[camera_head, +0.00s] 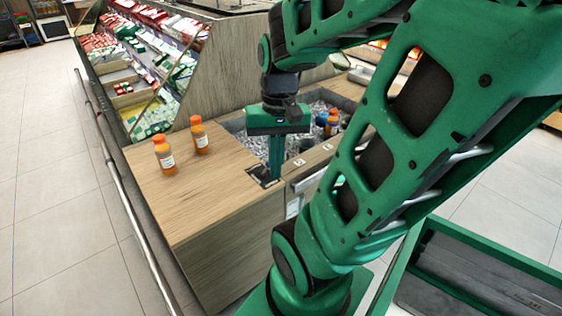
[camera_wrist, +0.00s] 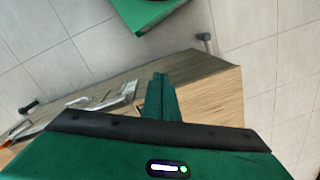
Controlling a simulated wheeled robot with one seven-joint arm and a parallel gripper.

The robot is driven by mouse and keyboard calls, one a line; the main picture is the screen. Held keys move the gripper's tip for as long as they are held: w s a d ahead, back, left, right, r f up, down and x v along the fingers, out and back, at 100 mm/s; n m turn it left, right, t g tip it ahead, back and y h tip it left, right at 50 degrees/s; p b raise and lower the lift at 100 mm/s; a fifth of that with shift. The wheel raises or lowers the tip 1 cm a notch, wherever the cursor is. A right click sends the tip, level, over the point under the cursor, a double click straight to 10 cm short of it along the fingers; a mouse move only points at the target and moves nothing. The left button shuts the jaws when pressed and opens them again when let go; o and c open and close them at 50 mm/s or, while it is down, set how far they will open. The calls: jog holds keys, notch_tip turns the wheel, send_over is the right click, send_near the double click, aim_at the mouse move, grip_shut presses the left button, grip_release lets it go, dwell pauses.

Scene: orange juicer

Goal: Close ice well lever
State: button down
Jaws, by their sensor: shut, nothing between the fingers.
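The ice well (camera_head: 237,123) is a recess in the wooden counter, filled with ice and holding a few bottles. My gripper (camera_head: 275,172) points down at the counter, its green fingers together and empty. The fingertips are close to a small dark plate (camera_head: 256,171) set in the counter top beside the well; I cannot tell whether they touch it. I cannot clearly make out the lever, and the fingers cover part of that spot. In the wrist view my gripper (camera_wrist: 160,82) also shows its fingers together, above the front side of the wooden counter.
Two orange juice bottles (camera_head: 165,156) (camera_head: 199,135) stand on the wooden counter top (camera_head: 205,185), left of my gripper. A metal rail (camera_head: 131,213) runs along the counter's left side. A stocked produce display (camera_head: 135,55) stands behind. Tiled floor (camera_head: 45,230) at left is clear.

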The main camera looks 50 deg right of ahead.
jog(key=w+d+f+m+y, duration=0.2)
jog(key=w+d+f+m, duration=0.15)
jog(key=d+m, duration=0.2)
jog(key=s+d+f+m+t+y, duration=0.1)
jog(key=d+m+t, duration=0.3)
jog(key=d, duration=0.5)
jog(key=s+d+f+m+t+y, duration=0.1)
jog(key=d+f+m+t, duration=0.3)
jog(key=d+m, duration=0.5)
jog(key=shift+s+d+f+t+y, duration=0.3)
jog(key=shift+s+f+y, duration=0.05)
jog(key=shift+y, duration=0.15)
jog(key=shift+w+a+f, duration=0.1)
send_near(266, 169)
jog(key=s+d+f, duration=0.1)
jog(key=s+f, duration=0.1)
jog(key=shift+w+a, duration=0.6)
jog(key=shift+w, duration=0.3)
jog(key=shift+w+a, duration=0.6)
jog(key=shift+w, duration=0.25)
jog(key=shift+r, duration=0.1)
